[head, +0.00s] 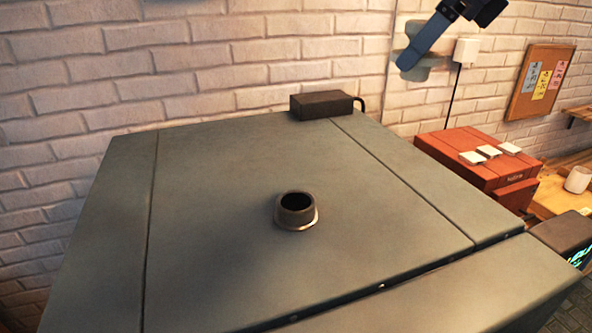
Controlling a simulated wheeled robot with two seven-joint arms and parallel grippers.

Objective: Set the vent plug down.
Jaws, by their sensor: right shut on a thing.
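The vent plug (428,64) is a pale grey-green piece with a wide flared end, at the top right of the head view. My right gripper (408,60) is shut on it and holds it in the air in front of the brick wall. A finger hides part of the plug. The short round vent collar (296,222) stands on the large grey-green top (220,240), with a dark open hole and a light ring at its foot. The plug is well apart from it, up and to the right. My left gripper is out of view.
A dark box (322,105) with a cable sits at the back edge of the grey top. The top around the collar is clear.

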